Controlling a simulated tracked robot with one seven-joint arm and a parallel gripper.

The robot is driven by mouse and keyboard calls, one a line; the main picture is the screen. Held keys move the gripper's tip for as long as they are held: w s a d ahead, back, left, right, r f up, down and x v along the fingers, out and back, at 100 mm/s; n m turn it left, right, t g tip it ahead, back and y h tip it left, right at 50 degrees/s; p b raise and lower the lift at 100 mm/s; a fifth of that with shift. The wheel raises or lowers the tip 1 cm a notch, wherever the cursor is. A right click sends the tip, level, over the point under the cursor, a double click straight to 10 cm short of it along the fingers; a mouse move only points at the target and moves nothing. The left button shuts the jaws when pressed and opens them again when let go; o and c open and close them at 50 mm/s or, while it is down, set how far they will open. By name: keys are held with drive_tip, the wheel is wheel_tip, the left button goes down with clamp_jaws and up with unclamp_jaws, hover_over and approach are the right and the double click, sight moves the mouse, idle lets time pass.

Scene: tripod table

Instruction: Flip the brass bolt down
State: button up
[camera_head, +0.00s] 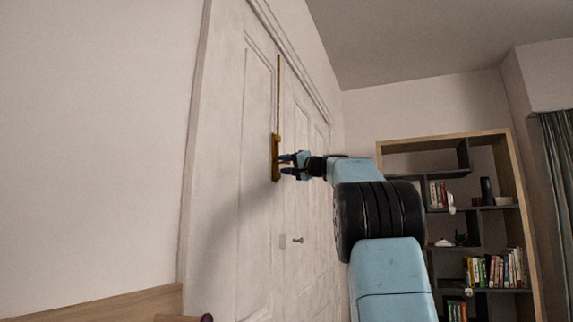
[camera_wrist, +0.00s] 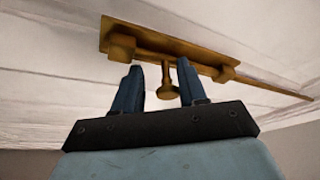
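The brass bolt (camera_head: 276,158) is mounted on the white double door, with its long thin rod (camera_head: 278,95) running up toward the top of the frame. In the wrist view its brass plate (camera_wrist: 150,37) and rod show, and a small round knob (camera_wrist: 168,90) sticks out from the rod. My gripper (camera_head: 284,164) is at the bolt. In the wrist view my gripper (camera_wrist: 160,78) is open, with one blue finger on each side of the knob. A gap shows between the knob and each finger. Contact with the plate cannot be told.
The white door (camera_head: 258,220) fills the area behind the bolt, with a door handle (camera_head: 297,240) lower down. A shelf unit (camera_head: 510,165) with books stands to the right. A wooden edge (camera_head: 120,305) shows at the lower left.

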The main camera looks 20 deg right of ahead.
drive_tip(key=shift+o, duration=0.2)
drive_tip(key=shift+w, duration=0.1)
drive_tip(key=shift+s, duration=0.3)
drive_tip(key=v, duration=1.3)
drive_tip(key=shift+s+d+f, duration=0.1)
